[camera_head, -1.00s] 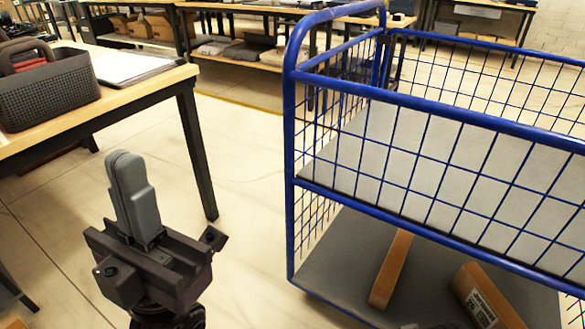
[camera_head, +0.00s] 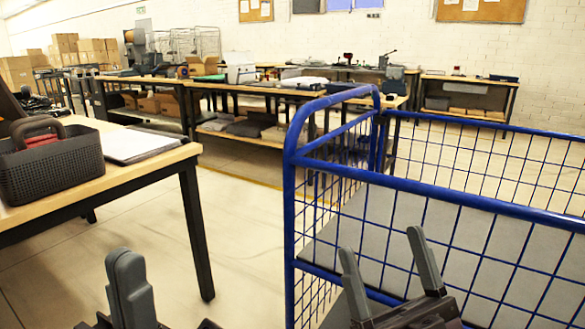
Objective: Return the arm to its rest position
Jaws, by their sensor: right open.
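My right gripper (camera_head: 382,241) stands at the bottom right of the head view, in front of the blue cage trolley (camera_head: 289,205). Its two grey fingers point up and are spread apart, with nothing between them. My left gripper (camera_head: 124,258) is at the bottom left, in front of the wooden table. Its grey fingers point up and lie together with nothing seen in them. The lower parts of both grippers and most of both arms are cut off by the bottom edge.
A wooden table (camera_head: 120,180) at the left holds a dark basket (camera_head: 50,170) and a clipboard (camera_head: 135,145). The trolley's wire sides and grey shelf (camera_head: 385,215) fill the right. Bare floor (camera_head: 240,210) lies between them. Workbenches (camera_head: 270,90) stand further back.

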